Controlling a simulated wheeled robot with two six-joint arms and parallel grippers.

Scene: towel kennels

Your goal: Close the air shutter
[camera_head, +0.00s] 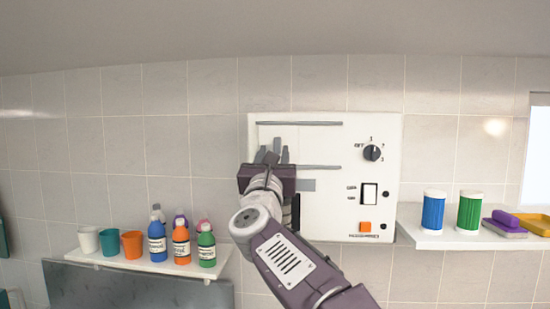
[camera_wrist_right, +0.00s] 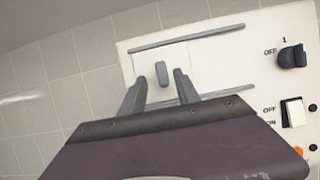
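The air shutter (camera_head: 267,131) is a pale plate between two grey horizontal rails, at the left part of a white wall panel (camera_head: 330,145). In the right wrist view the shutter plate (camera_wrist_right: 178,52) carries a small upright grey handle (camera_wrist_right: 162,73). My right gripper (camera_head: 273,157) is in front of the shutter, over the lower rail. In the wrist view its two grey fingers (camera_wrist_right: 158,80) are apart, one on each side of the handle, with gaps showing. Whether the handle lies fully between the fingertips in depth I cannot tell. My left gripper is not in view.
The panel also has a black dial (camera_head: 372,153), a rocker switch (camera_head: 369,194) and an orange button (camera_head: 365,226). A shelf (camera_head: 130,263) at lower left holds cups and bottles. A right shelf (camera_head: 425,240) holds a blue jar (camera_head: 433,212), a green jar (camera_head: 469,212) and a purple brush (camera_head: 504,220).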

